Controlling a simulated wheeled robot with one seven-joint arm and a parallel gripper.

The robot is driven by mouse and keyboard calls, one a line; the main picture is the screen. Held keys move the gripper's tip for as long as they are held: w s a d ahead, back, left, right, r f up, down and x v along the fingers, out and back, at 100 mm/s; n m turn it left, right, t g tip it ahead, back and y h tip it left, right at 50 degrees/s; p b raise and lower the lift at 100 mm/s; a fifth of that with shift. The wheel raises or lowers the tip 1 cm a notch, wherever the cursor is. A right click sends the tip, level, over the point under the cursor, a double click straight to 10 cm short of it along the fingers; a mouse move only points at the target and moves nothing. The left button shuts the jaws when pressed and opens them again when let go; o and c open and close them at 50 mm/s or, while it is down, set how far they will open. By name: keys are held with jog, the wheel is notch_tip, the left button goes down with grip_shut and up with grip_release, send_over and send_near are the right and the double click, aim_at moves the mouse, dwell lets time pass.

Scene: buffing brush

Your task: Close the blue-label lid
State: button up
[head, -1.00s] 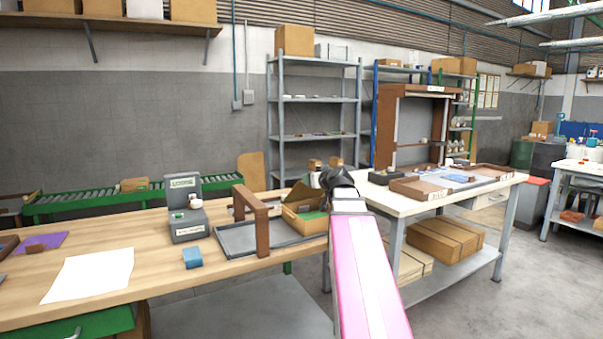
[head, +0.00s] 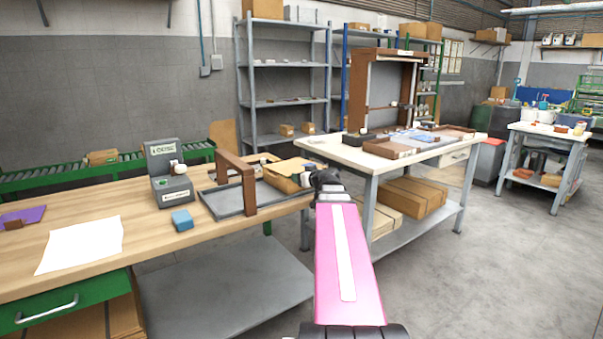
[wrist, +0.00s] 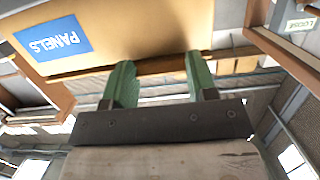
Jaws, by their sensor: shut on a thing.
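The blue-label lid (wrist: 150,25) is a tan panel across the top of the wrist view, with a blue label (wrist: 60,42) reading PANELS upside down. My gripper (wrist: 162,75) has two green fingers at the lid's near edge, apart from each other and shut on the lid. In the head view, my gripper (head: 326,180) is at the right side of the cardboard box (head: 286,184), near the bench's right end. The lid (head: 291,167) lies tilted over that box there. Its label is hidden in that view, and my arm covers part of the box.
A dark tray (head: 223,206) with a brown wooden frame (head: 248,187) is left of the box. A grey case (head: 172,188) with its lid up and a blue block (head: 182,220) are further left. A white-topped table (head: 345,155) stands close on the right.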

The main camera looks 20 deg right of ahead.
jog(key=shift+f, duration=0.15)
jog(key=o, duration=1.3)
jog(key=shift+s, duration=0.1)
jog(key=v, duration=1)
jog(key=shift+s, duration=0.3)
jog(key=shift+d, duration=0.15)
